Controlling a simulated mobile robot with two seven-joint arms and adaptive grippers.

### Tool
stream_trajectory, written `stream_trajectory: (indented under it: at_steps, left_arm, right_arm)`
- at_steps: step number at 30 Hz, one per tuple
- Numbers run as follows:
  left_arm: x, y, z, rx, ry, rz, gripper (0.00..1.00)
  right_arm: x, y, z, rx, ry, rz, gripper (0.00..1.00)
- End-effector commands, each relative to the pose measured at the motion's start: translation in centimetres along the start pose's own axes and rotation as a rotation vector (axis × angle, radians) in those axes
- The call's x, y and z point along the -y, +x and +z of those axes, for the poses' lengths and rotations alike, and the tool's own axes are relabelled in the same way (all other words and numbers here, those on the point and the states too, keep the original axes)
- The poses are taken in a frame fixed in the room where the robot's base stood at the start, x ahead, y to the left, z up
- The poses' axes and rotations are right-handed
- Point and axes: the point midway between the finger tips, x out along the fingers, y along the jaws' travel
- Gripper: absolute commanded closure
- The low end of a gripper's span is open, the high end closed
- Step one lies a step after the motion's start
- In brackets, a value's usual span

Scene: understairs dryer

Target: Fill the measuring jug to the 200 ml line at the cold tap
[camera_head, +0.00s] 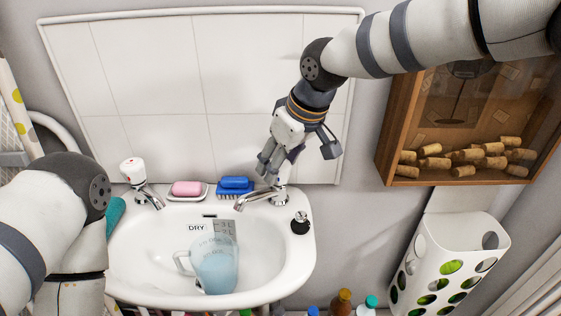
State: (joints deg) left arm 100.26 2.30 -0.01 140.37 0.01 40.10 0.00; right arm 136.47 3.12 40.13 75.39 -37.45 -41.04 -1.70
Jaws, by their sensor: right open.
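The measuring jug (215,262), translucent pale blue with a handle on its left, stands in the white basin (285,262). I cannot tell how much water is in it. The cold tap (262,198) is at the basin's back right, its spout pointing left and forward above and to the right of the jug. No stream of water shows. My right gripper (297,160) is open over the cold tap, its fingers spread and partly hiding the tap's head. I cannot tell whether they touch it. My left arm is at the left edge; its gripper is out of view.
A red-topped tap (136,172) stands at the back left. Pink soap (187,188) and a blue brush or sponge (234,184) lie between the taps. A dark round plug (300,225) is on the right rim. A wooden box of corks (385,140) hangs right, above a white holder (420,270).

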Motion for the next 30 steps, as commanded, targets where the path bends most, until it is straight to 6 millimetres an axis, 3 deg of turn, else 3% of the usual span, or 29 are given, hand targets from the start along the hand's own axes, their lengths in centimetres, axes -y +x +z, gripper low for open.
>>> stream_trajectory:
  at_steps: [9, 14, 18, 30]
  left_arm:
    - [0.0, 0.0, 0.0, -0.001, 0.0, 0.0, 0.39]
    - [0.0, 0.0, 0.0, 0.0, 0.0, 0.0, 0.39]
    - [0.0, 0.0, 0.0, 0.0, 0.0, 0.0, 0.39]
    - [0.0, 0.0, 0.0, 0.0, 0.0, 0.0, 0.39]
  right_arm:
    - [0.0, -8.0, -0.1, -0.006, 0.0, 0.003, 0.51]
    - [0.0, -10.8, -0.1, -0.004, 0.0, 0.003, 0.51]
    - [0.0, -11.7, 0.0, -0.002, 0.0, 0.001, 0.51]
    - [0.0, -11.7, 0.0, -0.002, 0.0, 0.001, 0.51]
